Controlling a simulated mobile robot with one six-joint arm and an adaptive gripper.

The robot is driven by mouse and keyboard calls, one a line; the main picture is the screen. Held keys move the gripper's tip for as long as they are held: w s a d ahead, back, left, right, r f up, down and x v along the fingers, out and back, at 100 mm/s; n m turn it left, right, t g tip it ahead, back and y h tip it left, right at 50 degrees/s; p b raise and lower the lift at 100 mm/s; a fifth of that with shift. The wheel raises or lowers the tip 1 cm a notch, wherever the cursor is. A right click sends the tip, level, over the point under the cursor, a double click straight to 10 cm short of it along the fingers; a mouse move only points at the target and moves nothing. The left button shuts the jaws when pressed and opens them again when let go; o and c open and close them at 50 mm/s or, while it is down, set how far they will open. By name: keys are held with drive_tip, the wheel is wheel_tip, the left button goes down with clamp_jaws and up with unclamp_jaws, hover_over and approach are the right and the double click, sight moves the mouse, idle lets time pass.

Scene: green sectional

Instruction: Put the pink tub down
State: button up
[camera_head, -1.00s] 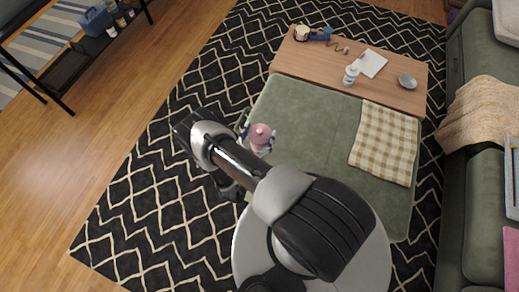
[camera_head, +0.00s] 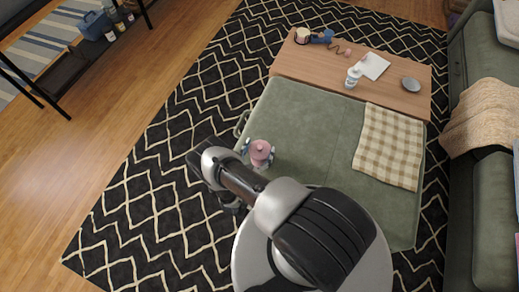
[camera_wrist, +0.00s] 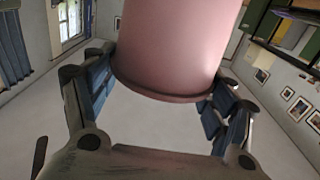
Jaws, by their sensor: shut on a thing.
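The pink tub (camera_head: 261,152) is upright, with a lid and knob on top, over the left part of the green ottoman (camera_head: 300,120) in the head view. I cannot tell whether its base touches the ottoman. My gripper (camera_head: 259,160) is shut on the tub, mostly hidden behind my own arm in the head view. In the wrist view, the tub (camera_wrist: 170,50) fills the top middle, its rim between the two blue-padded fingers of my gripper (camera_wrist: 160,98).
A checked cloth (camera_head: 390,145) lies on the ottoman's right side. The wooden table (camera_head: 325,68) behind holds a white bottle (camera_head: 353,77), paper (camera_head: 374,66), a grey bowl (camera_head: 410,84) and other items. The ottoman's middle is bare. A green sofa (camera_head: 470,195) stands at right.

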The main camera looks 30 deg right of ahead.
drive_tip(key=shift+f, duration=0.1)
drive_tip(key=o, duration=1.4)
drive_tip(key=shift+c, duration=0.2)
